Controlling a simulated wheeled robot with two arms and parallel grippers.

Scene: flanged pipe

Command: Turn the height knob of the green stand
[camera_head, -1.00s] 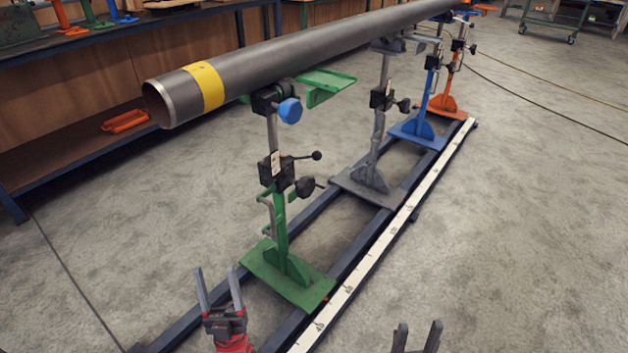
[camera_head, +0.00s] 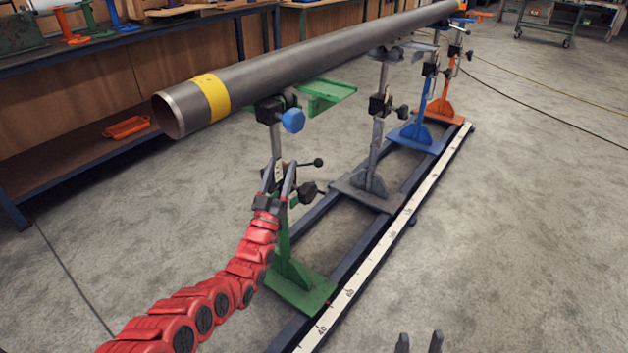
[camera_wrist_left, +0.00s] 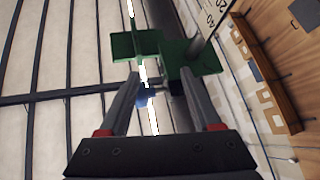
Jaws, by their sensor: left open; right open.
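The green stand (camera_head: 297,289) is the nearest in the row under the grey pipe (camera_head: 330,55). A blue knob (camera_head: 293,121) sits near its top. Lower down are a black knob (camera_head: 306,193) and a black ball-ended lever (camera_head: 317,162). My left gripper (camera_head: 279,168) is open, pointing up, and overlaps the post's clamp in the head view, left of the black knob. I cannot tell whether it touches. The left wrist view shows the open fingers (camera_wrist_left: 160,80), with green plates (camera_wrist_left: 197,57) and the blue knob (camera_wrist_left: 143,97) beyond. My right gripper (camera_head: 419,342) is open at the bottom edge.
Grey (camera_head: 371,184), blue (camera_head: 415,134) and orange (camera_head: 442,105) stands follow behind on dark rails with a white measuring strip (camera_head: 372,256). A wooden workbench (camera_head: 100,103) stands at the left.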

